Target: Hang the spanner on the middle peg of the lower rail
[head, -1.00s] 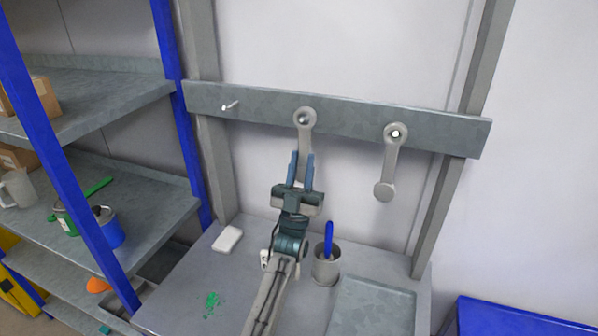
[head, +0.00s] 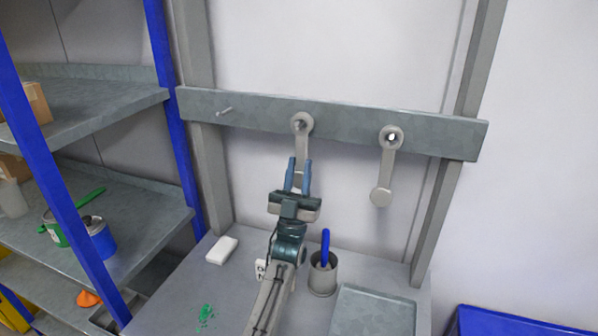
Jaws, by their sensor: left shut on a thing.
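The grey rail (head: 350,126) runs across the frame and has a bare peg (head: 224,111) at its left. A grey spanner (head: 303,150) stands upright with its ring end over the middle of the rail, covering the middle peg's place. I cannot clearly tell whether the peg passes through the ring. My left gripper (head: 299,174) is shut on the spanner's lower shank from below. Its fingers partly hide the lower end. A second similar grey piece (head: 386,172) hangs by its ring on the right peg. My right gripper is not in view.
Below the rail, the bench holds a white block (head: 221,250), a grey cup (head: 323,276) with a blue-handled tool, a grey tray (head: 374,312) and green bits (head: 205,314). Blue-post shelves (head: 110,180) stand at left. The wall area above the rail is clear.

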